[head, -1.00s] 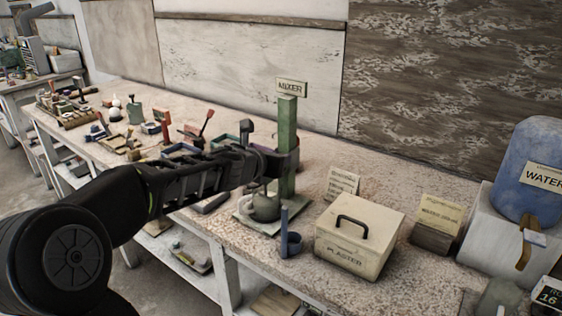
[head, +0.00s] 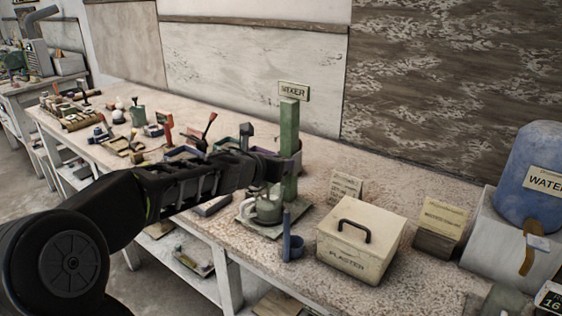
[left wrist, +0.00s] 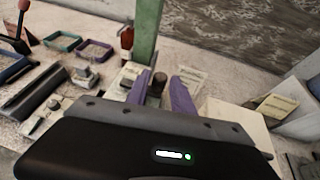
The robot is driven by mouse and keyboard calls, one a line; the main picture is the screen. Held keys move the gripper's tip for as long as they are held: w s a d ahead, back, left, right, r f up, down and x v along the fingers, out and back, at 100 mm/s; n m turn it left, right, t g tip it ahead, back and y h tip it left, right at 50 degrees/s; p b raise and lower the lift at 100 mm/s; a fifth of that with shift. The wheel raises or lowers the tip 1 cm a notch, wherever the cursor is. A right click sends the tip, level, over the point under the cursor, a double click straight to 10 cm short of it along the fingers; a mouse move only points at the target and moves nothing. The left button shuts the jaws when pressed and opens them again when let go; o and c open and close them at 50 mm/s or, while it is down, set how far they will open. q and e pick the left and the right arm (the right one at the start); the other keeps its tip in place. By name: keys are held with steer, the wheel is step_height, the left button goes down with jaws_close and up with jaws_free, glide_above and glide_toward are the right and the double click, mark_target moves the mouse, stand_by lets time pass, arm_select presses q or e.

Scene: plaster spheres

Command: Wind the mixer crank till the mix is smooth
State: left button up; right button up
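The mixer is a green post (head: 289,130) with a MIXER sign (head: 293,91). It stands on a flat base plate (head: 244,212) with a grey rounded pot (head: 268,210) on it. My left gripper (head: 291,160) is at the post, above the pot, and partly hides the middle of the mixer. In the left wrist view, its two purple fingers (left wrist: 164,88) stand apart. A dark upright knob (left wrist: 157,80), seemingly the crank handle, shows between them, and a narrow gap seems to remain beside it. The mix inside the pot cannot be seen. My right gripper is not in view.
A blue WATER container (head: 530,170) is at the far right. Trays and tools (head: 180,153) crowd the bench to the left.

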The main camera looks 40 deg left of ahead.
arm_select(q)
steer(key=p+v, duration=0.3)
steer(key=v, duration=0.4)
steer(key=shift+s, duration=0.2)
stand_by(0.5)
